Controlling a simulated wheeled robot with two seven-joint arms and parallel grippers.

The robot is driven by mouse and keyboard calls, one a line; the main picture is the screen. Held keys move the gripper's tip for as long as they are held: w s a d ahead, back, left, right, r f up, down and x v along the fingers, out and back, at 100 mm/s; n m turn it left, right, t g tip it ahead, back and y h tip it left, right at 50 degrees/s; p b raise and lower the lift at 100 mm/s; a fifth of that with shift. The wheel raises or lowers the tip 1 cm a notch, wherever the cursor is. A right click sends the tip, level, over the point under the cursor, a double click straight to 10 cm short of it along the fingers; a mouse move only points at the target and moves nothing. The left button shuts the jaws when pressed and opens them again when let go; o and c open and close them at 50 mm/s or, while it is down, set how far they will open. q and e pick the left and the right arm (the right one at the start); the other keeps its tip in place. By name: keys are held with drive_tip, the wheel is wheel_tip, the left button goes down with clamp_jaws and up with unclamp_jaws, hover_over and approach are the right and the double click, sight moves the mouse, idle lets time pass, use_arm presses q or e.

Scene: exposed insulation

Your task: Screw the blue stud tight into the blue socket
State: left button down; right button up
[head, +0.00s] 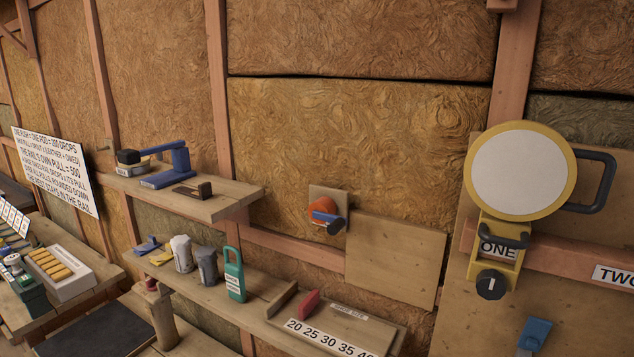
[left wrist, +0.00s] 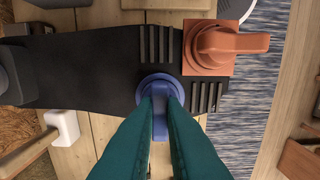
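In the left wrist view, a blue round piece with an upright fin, which looks like the blue stud (left wrist: 160,123), is on a black strip. My left gripper (left wrist: 161,96) has its two teal fingers close on both sides of the fin and appears shut on it. A round blue rim (left wrist: 159,79) shows around the fingertips. I cannot tell whether this rim is the stud's flange or the blue socket, nor how deep the stud sits. The head view shows neither gripper, and my right gripper is in no frame.
An orange handled piece on an orange square base (left wrist: 205,60) stands close right of the fingers. A white-headed mallet-like tool (left wrist: 62,126) lies at left. In the head view, shelves (head: 232,201) hold a blue clamp-like device (head: 180,160) and a green tag (head: 234,282).

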use_arm(q)
drive_tip(key=shift+s+f, duration=0.15)
drive_tip(key=shift+f, duration=0.1)
idle(0.6)
